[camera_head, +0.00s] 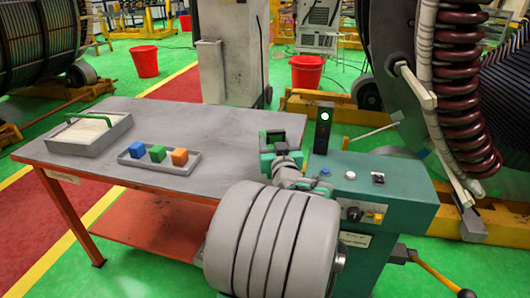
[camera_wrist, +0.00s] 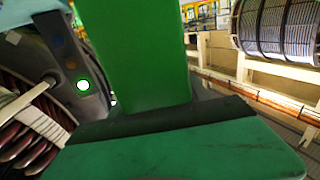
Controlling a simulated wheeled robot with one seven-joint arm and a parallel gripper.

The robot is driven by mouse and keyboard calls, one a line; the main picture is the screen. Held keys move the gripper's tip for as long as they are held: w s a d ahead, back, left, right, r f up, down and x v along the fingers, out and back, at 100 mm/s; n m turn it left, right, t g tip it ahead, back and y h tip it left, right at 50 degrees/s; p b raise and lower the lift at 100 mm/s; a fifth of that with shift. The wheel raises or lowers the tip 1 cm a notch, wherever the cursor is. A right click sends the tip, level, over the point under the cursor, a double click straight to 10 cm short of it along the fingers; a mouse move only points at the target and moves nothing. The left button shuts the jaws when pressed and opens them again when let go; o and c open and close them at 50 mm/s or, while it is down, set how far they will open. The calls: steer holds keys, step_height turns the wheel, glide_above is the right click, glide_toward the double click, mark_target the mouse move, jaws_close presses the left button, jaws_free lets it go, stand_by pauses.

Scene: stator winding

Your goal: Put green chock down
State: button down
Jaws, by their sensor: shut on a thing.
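My gripper (camera_head: 277,141) is at the right end of the grey table, beside the teal machine cabinet and above the big grey roller. It is shut on a green chock, which fills the upper middle of the wrist view (camera_wrist: 143,55) as a bright green block. A green pad with a dark strip (camera_wrist: 185,150) spans the bottom of that view. The chock's far end and underside are hidden.
A larger grey tray (camera_head: 90,150) with a green handle stands at the table's left. The table top (camera_head: 215,130) is clear behind and right of the small tray. The teal cabinet (camera_head: 385,195) has a signal light (camera_head: 324,116) glowing green-white.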

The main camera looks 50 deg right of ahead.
steer(key=f, duration=0.1)
steer(key=w+f, duration=0.1)
steer(key=f, duration=0.1)
steer(key=w+f, duration=0.1)
steer(key=shift+a+f, duration=0.3)
steer(key=shift+a, duration=0.1)
steer(key=shift+f, duration=0.35)
steer(key=shift+f, duration=0.2)
steer(key=c, duration=0.5)
jaws_free()
